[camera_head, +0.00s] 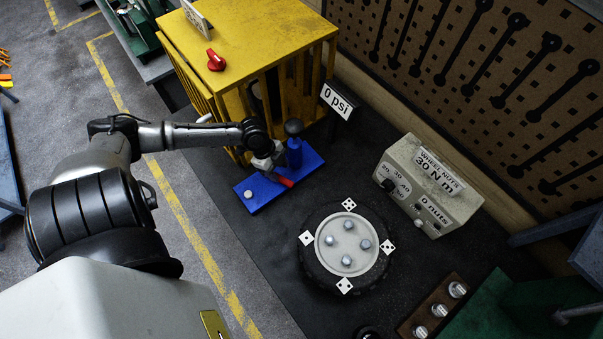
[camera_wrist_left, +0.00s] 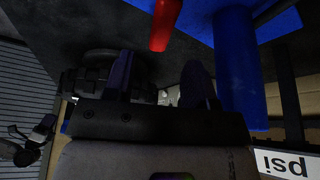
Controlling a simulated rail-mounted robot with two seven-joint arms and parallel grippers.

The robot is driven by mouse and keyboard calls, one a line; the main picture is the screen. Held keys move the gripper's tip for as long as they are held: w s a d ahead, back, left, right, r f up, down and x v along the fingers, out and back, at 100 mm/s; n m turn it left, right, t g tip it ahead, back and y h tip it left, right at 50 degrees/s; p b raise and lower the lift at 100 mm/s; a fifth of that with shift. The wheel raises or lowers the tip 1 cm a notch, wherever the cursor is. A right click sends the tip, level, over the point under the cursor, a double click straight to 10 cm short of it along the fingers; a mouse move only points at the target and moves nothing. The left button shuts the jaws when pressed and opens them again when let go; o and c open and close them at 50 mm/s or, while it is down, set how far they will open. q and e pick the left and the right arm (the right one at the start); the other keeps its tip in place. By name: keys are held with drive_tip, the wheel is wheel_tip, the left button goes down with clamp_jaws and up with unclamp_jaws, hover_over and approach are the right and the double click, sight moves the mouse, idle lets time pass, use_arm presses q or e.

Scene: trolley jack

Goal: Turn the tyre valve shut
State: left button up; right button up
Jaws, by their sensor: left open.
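A red knob (camera_head: 216,60) sits on top of the yellow cage (camera_head: 262,38). A red lever (camera_head: 284,181) shows on the blue stand (camera_head: 258,196) beside the cage; I cannot tell which red part is the tyre valve. My left gripper (camera_head: 270,163) is over the blue stand, close to the lever and the blue post (camera_head: 295,151). In the left wrist view, the fingers (camera_wrist_left: 160,72) are apart, with nothing seen between them. The red lever (camera_wrist_left: 165,24) lies beyond the fingertips, and the blue post (camera_wrist_left: 238,65) is to their right. My right gripper is out of view.
A "0 psi" sign (camera_head: 337,101) stands behind the blue stand. A tyre (camera_head: 348,246) lies flat on the dark bench. The wheel nuts box (camera_head: 428,184) is to its right. A brown nut rack (camera_head: 432,308) is at the lower right, before a pegboard (camera_head: 480,70) of wrenches.

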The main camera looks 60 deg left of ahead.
use_arm(q)
drive_tip(key=w+d+r, duration=0.2)
drive_tip(key=d+r, duration=0.1)
drive_tip(key=d, duration=0.2)
drive_tip(key=w+d+r+b, duration=0.1)
drive_tip(key=w+d+r, duration=0.1)
drive_tip(key=d, duration=0.3)
drive_tip(key=shift+r, duration=0.55)
drive_tip(key=shift+d, duration=0.1)
drive_tip(key=shift+c, duration=0.4)
